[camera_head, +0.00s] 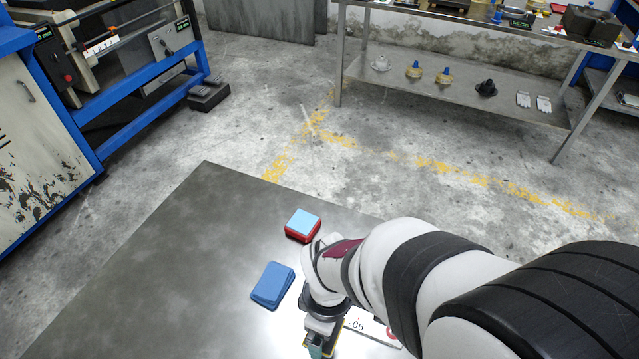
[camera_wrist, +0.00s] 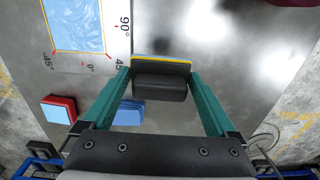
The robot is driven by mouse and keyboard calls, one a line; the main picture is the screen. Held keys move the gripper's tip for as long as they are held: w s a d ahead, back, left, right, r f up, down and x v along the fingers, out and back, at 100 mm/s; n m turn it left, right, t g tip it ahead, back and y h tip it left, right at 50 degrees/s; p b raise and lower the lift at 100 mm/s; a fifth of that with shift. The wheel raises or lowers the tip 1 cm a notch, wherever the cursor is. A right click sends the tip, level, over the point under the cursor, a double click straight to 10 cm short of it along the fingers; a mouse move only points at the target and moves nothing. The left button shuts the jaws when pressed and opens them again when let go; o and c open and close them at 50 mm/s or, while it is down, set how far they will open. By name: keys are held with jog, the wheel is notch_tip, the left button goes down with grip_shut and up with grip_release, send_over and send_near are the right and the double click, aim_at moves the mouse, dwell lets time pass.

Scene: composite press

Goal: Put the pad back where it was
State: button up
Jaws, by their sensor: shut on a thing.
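My gripper (camera_wrist: 161,76) is shut on a dark pad (camera_wrist: 160,86), seen in the wrist view. The pad is a black block with a thin yellow and blue edge, held between two teal fingers. In the head view my gripper (camera_head: 322,346) is at the bottom edge, and the pad is mostly hidden or cut off there. I cannot tell whether the pad touches the table.
On the grey metal table (camera_head: 170,260) are a red block with a light blue top (camera_head: 303,222) and a blue stack (camera_head: 272,285). A white angle-marked sheet (camera_wrist: 88,60) bears a light blue square (camera_wrist: 75,25). The table's left side is clear.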

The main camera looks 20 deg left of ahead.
send_over(283, 351)
notch_tip(283, 351, down, 5)
jog(key=shift+d, duration=0.15)
notch_tip(283, 351, down, 3)
jog(key=shift+f, duration=0.5)
jog(key=shift+f, duration=0.15)
